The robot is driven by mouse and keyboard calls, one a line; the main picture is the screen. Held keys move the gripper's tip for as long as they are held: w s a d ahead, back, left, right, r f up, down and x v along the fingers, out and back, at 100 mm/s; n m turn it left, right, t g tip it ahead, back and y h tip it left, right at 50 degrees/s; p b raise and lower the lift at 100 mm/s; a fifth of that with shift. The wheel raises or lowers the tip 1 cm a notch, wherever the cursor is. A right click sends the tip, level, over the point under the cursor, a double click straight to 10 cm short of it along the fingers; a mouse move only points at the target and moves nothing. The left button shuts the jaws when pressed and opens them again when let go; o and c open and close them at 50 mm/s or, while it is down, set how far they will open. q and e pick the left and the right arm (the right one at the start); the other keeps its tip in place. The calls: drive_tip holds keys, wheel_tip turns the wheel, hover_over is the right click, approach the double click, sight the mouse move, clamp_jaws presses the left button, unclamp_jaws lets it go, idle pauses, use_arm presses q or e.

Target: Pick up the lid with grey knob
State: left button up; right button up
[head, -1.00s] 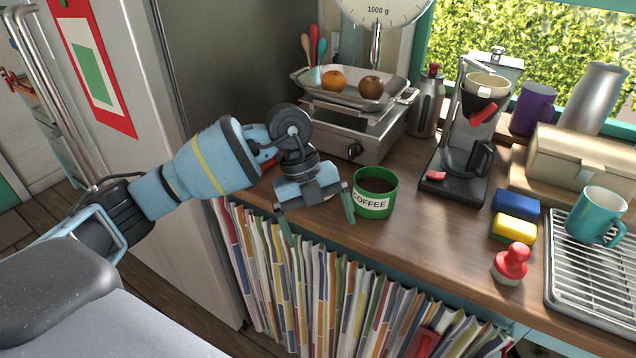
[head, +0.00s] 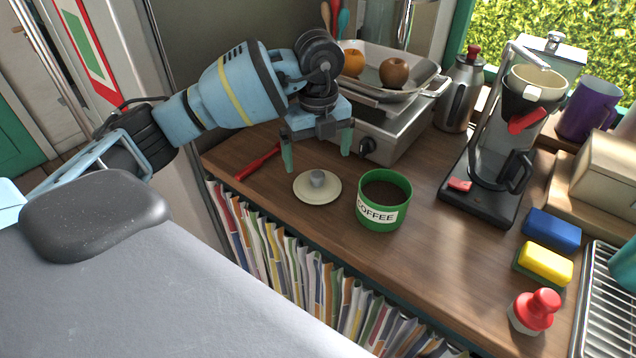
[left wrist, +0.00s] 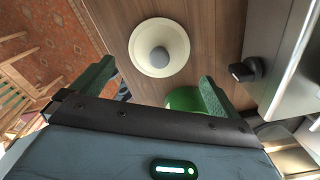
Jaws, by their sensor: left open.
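The lid (head: 304,191) is a cream disc with a small grey knob (head: 317,178) on top. It lies on the wooden counter, left of the green coffee tin, in the head view. In the left wrist view the lid (left wrist: 176,62) shows beyond the fingertips, its knob facing the camera. My left gripper (head: 317,160) is open and empty, with its two green fingers apart above and behind the lid. The fingers touch nothing that I can see. My right gripper is in neither view now.
An open green coffee tin (head: 383,218) stands close to the lid's right. A red-handled tool (head: 258,162) lies to its left. The kitchen scale (head: 397,130) stands behind, the coffee maker (head: 485,180) to the right.

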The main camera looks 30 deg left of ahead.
sight(317, 174)
use_arm(q)
drive_tip(key=shift+w+f, duration=0.15)
drive_tip(key=shift+f, duration=0.5)
drive_tip(key=shift+s+f, duration=0.2)
drive_tip(key=shift+f, duration=2.35)
